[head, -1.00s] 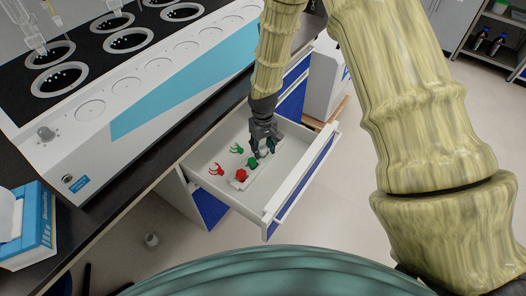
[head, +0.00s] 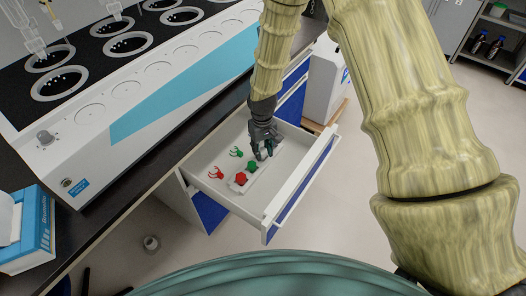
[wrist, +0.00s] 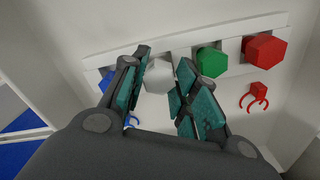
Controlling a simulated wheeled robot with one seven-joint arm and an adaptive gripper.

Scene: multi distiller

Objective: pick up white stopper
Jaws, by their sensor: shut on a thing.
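The white stopper (wrist: 159,77) is a pale hexagonal piece between the two fingers in the wrist view. My gripper (wrist: 160,85) is shut on it, with a teal pad at each side. In the head view my gripper (head: 263,154) reaches down into the open drawer (head: 285,190), and the stopper is mostly hidden by the fingers. Whether the stopper is still in its white rack (wrist: 120,58) cannot be told.
A green stopper (wrist: 212,63) and a red stopper (wrist: 264,50) stand in the same rack beside my gripper. A red clip (wrist: 258,95) and a green clip (head: 236,152) lie in the drawer. The drawer walls surround my gripper. The distiller bench (head: 130,130) is at left.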

